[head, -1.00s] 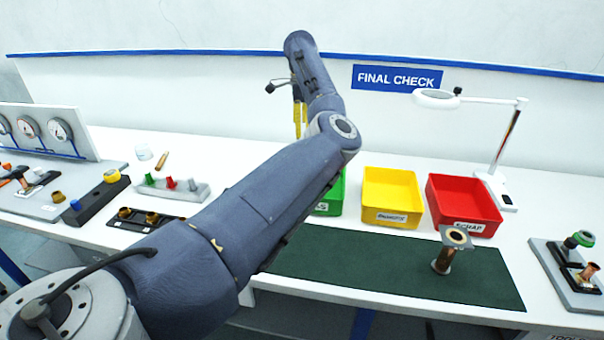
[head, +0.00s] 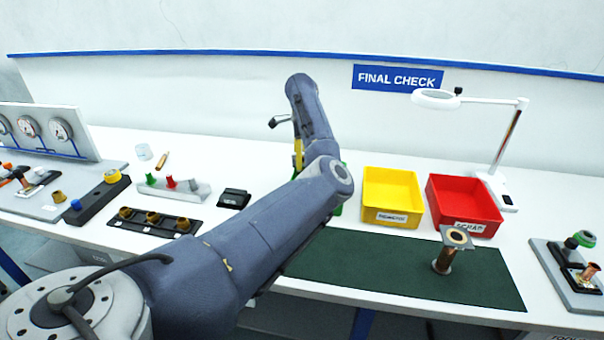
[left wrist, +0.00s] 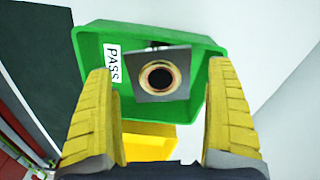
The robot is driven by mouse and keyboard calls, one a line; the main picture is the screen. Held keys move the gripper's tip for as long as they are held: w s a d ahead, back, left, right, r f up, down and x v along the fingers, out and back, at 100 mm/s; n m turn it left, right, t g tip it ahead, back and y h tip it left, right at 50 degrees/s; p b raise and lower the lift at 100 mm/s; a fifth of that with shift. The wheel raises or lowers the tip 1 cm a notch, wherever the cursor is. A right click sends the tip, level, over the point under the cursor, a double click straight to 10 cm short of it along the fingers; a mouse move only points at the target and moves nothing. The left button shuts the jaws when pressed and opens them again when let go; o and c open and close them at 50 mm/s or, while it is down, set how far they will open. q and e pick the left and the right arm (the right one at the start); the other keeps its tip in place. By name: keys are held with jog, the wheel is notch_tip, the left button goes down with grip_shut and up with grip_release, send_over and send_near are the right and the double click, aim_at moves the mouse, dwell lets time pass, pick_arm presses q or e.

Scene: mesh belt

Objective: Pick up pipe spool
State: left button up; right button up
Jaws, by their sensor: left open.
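A pipe spool (head: 442,262) with a square grey flange and a copper-coloured tube stands upright on the green mat (head: 390,275), in front of the red bin. A second square-flanged spool (left wrist: 160,77) shows end-on in the left wrist view, over or in the green bin (left wrist: 90,45) labelled PASS; I cannot tell if it rests on the floor of the bin. My left gripper (left wrist: 160,70) is open, its yellow fingers on either side of that spool, with gaps. In the head view my left gripper (head: 298,153) is mostly hidden behind my arm.
A yellow bin (head: 391,172) and a red bin (head: 461,180) stand at the back right of the bench. A magnifier lamp (head: 510,130) stands behind them. Gauges and fixtures fill the left. A fixture (head: 570,272) sits at the right edge.

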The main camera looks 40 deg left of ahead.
pick_arm(q)
jog(key=shift+f, duration=0.85)
jog(key=shift+c, duration=0.2)
jog(key=shift+r, duration=0.1)
jog(key=c, duration=1.7)
